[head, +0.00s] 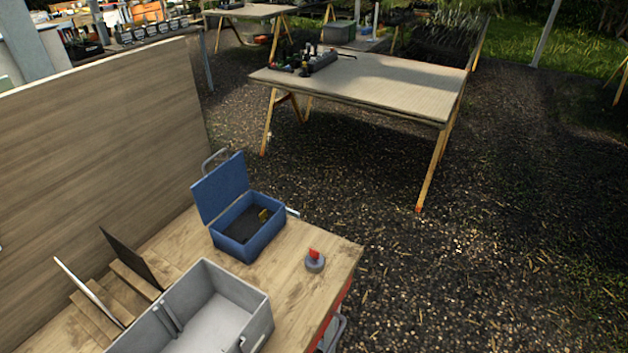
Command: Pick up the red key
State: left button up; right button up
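A small red key (314,253) stands upright in a round grey base (315,264) near the right edge of the wooden workbench (290,290). The base sits apart from the boxes, with bare wood around it. Neither of my grippers shows in the head view.
An open blue box (250,243) with its lid up stands behind the key to the left. A grey bin (215,292) is in front to the left, beside a wooden rack (130,278). A tall wooden panel (110,130) borders the left. Another table (390,85) stands farther back across open ground.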

aim_at(313, 253)
jog(key=i, duration=0.4)
jog(key=i+l+u, duration=0.1)
jog(key=l+u, duration=0.2)
jog(key=u, duration=0.15)
jog(key=l+u, duration=0.65)
jog(key=u, duration=0.25)
